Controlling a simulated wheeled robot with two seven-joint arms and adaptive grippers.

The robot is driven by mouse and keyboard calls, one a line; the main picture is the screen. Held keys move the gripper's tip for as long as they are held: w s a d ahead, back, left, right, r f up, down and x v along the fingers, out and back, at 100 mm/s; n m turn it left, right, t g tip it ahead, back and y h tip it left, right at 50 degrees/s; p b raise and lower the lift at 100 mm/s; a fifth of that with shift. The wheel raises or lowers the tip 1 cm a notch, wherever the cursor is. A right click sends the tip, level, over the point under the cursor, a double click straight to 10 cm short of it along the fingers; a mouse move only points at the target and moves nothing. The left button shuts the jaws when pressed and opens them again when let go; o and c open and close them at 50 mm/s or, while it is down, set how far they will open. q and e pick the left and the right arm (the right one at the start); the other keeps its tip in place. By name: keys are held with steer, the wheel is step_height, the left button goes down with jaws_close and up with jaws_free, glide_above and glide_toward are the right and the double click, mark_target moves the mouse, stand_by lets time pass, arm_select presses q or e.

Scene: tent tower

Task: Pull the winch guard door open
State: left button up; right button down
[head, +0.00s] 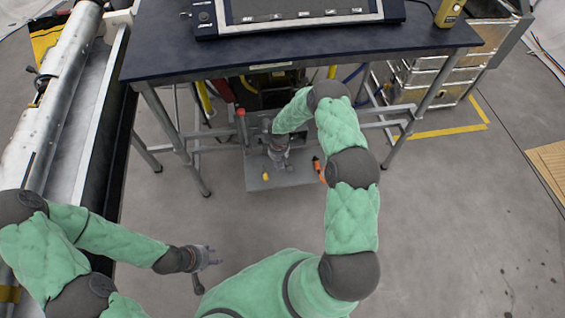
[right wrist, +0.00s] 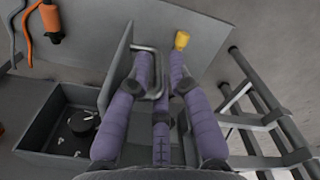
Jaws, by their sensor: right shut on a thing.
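The winch guard door seems to be the grey panel (right wrist: 117,65) in the right wrist view, standing out at an angle beside an open grey box (right wrist: 35,133). Its metal bar handle (right wrist: 160,62) runs between the fingers of my right gripper (right wrist: 163,75), which is shut on it. In the head view my right gripper (head: 279,158) is low under the table, and the door is hard to make out there. My left gripper (head: 208,257) is open and empty at the lower left, well away from the door.
A dark table (head: 300,48) with metal legs stands over the work area. A grey base plate (head: 258,184) carries a yellow knob (head: 265,176); an orange item (head: 318,168) lies near its right edge. Metal drawers (head: 425,85) stand at right. The floor in front is clear.

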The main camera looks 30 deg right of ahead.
steer(key=shift+w+a+r, duration=0.15)
steer(key=shift+w+r, duration=0.05)
steer(key=shift+w, duration=0.65)
steer(key=c, duration=1.4)
jaws_free()
steer(key=shift+o, duration=0.2)
steer(key=shift+r, duration=0.1)
step_height(320, 180, up, 11)
steer(key=s, duration=0.1)
steer(key=shift+r, duration=0.2)
steer(key=shift+a, duration=0.1)
